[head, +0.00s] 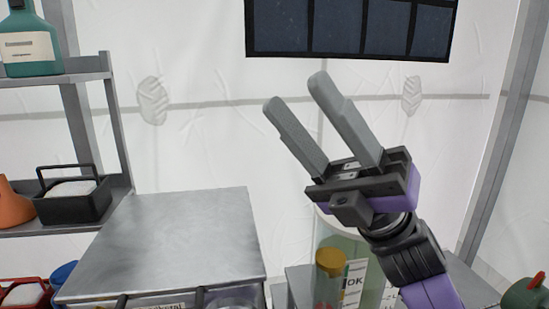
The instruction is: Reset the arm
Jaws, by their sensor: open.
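My gripper (295,105) is raised in the middle right of the head view, its two grey fingers pointing up and to the left. The fingers are apart, with only the white tent wall showing between them, and nothing is held. My purple and black arm comes up from the lower right. The gripper is above and in front of a clear cylinder (327,249), whose upper part it partly hides.
A metal-topped table (175,245) stands at the lower left, its top bare. A shelf (85,77) at the left holds a green bottle (30,50) and a black basket (72,208). A dark panel (350,27) hangs above.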

